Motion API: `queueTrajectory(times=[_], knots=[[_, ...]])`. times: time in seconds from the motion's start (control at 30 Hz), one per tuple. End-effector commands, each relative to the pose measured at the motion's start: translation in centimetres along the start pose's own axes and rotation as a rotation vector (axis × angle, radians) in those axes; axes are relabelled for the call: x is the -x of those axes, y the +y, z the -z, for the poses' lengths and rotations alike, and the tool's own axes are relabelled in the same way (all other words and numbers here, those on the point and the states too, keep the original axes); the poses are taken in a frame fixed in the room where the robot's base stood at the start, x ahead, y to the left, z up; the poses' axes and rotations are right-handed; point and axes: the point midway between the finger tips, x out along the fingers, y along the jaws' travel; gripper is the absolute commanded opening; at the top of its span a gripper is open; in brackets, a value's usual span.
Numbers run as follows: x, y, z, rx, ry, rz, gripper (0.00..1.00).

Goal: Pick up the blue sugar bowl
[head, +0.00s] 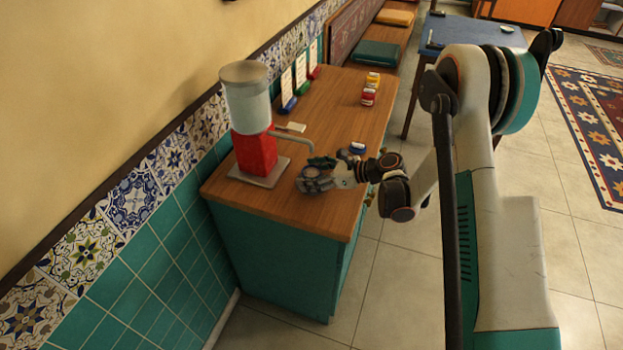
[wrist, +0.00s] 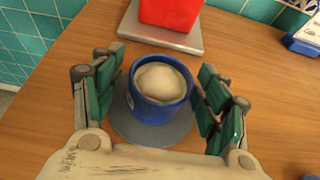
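The blue sugar bowl (wrist: 158,110) stands upright in the wrist view, open at the top, with a rounded cream-white filling. It is on a round grey plate or disc (wrist: 125,126). My gripper (wrist: 158,78) is open, with one teal-padded finger to the left of the bowl and one to the right. A narrow gap shows on the left; on the right the finger is close to the wall, and I cannot tell whether it touches. In the head view my gripper (head: 317,172) is low over the counter's front part and hides most of the bowl.
A red-based dispenser (head: 256,152) with a spout stands on a grey square plate left of my gripper. A small blue item (head: 357,148) is close to my wrist. Red and yellow jars (head: 369,92) and upright cards (head: 287,84) stand farther back on the wooden counter (head: 335,110).

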Motion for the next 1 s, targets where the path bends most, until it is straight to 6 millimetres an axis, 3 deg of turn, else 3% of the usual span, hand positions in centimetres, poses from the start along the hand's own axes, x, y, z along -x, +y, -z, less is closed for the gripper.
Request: queueTrajectory(times=[0.03,0.17,0.3,0.57,0.77,0.9,1.0], knots=[[0.0,0.0,0.0,0.0,0.0,0.0,0.5],[0.0,0.0,0.0,0.0,0.0,0.0,0.21],[0.0,0.0,0.0,0.0,0.0,0.0,0.13],[0.1,0.0,-0.2,0.0,0.0,0.0,0.13],[0.8,0.0,-1.8,0.0,0.0,0.0,0.13],[1.6,0.0,-3.7,0.0,0.0,0.0,0.13],[3.3,-0.2,-2.6,-0.001,0.0,0.005,0.13]])
